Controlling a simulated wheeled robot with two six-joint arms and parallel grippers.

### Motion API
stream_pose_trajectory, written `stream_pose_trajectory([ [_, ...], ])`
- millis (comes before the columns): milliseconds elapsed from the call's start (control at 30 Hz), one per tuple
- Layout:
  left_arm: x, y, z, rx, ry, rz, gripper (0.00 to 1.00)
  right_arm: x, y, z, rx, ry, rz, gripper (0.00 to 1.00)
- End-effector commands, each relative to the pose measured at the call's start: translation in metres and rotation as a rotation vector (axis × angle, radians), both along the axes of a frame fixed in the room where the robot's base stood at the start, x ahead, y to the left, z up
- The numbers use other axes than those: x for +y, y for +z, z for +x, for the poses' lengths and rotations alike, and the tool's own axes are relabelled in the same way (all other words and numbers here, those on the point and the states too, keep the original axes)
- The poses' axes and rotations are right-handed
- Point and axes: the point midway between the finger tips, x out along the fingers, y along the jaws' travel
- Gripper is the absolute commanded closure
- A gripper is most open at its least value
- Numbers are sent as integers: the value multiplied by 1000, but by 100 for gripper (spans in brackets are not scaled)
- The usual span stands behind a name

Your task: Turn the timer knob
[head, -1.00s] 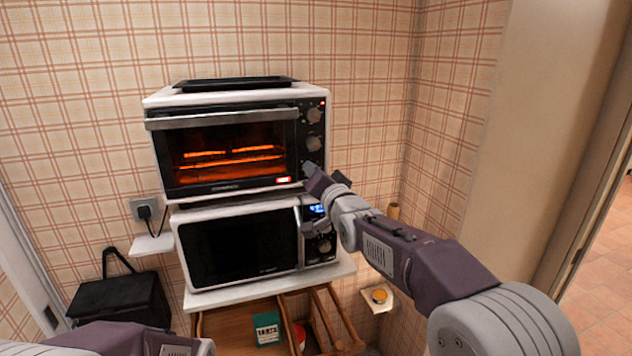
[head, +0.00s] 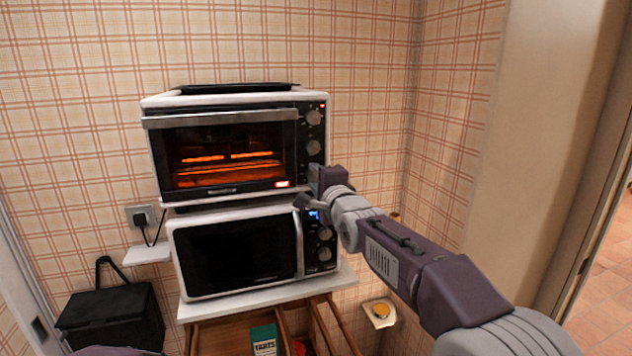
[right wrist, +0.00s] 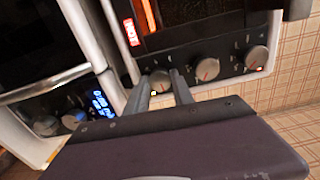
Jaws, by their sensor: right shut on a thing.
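The oven (head: 222,104), white and black with a glowing orange inside, stands on top of a microwave. Its dark right-hand panel carries a column of round grey knobs, the top one (head: 314,117) and the middle one (head: 313,148) in clear view. My right gripper (head: 313,178) is at the bottom knob and hides it in the head view. In the right wrist view, the two fingers (right wrist: 160,90) are shut on this bottom knob (right wrist: 160,79), one on each side, beside the red HOT label (right wrist: 131,32). The knobs' lettering is too small to read. My left gripper is out of view.
The white microwave (head: 236,251) sits below on a shelf (head: 250,294), over an open wooden drawer (head: 230,333). A black tray (head: 240,88) lies on the oven. A black bag (head: 112,315) is at lower left. Plaid wall to the right is clear.

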Motion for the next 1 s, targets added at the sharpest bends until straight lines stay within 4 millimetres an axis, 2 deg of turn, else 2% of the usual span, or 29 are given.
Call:
stream_pose_trajectory([
  [400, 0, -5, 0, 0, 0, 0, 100, 0, -1, 0, 48, 0, 141, 100],
  [900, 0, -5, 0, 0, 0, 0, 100, 0, -1, 0, 53, 0, 154, 100],
  [933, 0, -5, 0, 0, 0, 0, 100, 0, -1, 0, 53, 0, 153, 66],
  [1000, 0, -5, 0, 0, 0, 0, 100, 0, -1, 0, 52, 0, 153, 50],
])
